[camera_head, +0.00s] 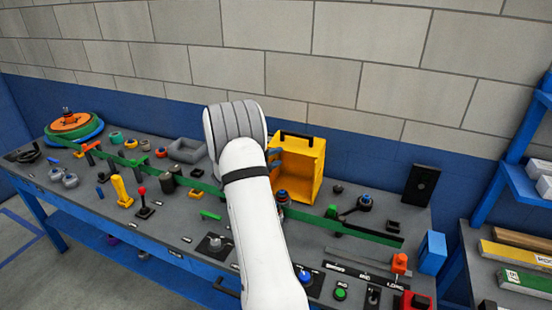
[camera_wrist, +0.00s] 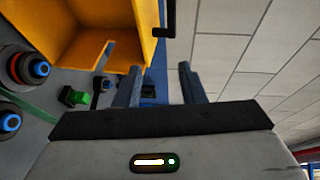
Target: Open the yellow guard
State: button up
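The yellow guard (camera_head: 308,170) is a box-like cover behind and right of my arm in the head view. It stands upright at the back of the panel, its hollow inside facing forward, a black handle (camera_head: 297,135) at its top edge. In the wrist view the guard (camera_wrist: 60,32) fills the upper left and its handle (camera_wrist: 170,18) is at the top. My gripper (camera_wrist: 160,82) is open, with nothing between its two fingers. It is close to the guard, and the fingers appear apart from the handle. My arm hides most of the gripper in the head view.
A blue-topped round control (camera_head: 283,196) stands below the guard, with a green button (camera_head: 331,211) to its right. Several knobs, levers and buttons crowd the panel (camera_head: 180,228). A block wall (camera_head: 340,40) rises behind. A shelf with boxes stands at the right.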

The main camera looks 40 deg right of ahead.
jog(key=s+a+r+b, duration=0.1)
jog(key=a+b, duration=0.1)
jog(key=a, duration=0.5)
jog(key=shift+s+a+r, duration=0.2)
jog(key=shift+a, duration=0.15)
jog(key=s+a+r+m+g+y+b, duration=0.3)
jog(key=s+a+m+y, duration=0.4)
jog(key=s+a+m, duration=0.9)
jog(key=s+a+m+t+y+b, duration=0.1)
jog(key=s+a+m+t+y, duration=0.1)
jog(key=s+a+m+y, duration=0.2)
jog(key=s+a+f+m+t+y, duration=0.1)
jog(key=s+a+m+t+y, duration=0.2)
jog(key=a+m, duration=1)
jog(key=s+m+y, duration=0.2)
jog(key=s+m, duration=0.2)
jog(key=shift+s+a+m+y+b, duration=0.15)
jog(key=shift+s+m+y+b, duration=0.15)
jog(key=shift+s+b, duration=0.1)
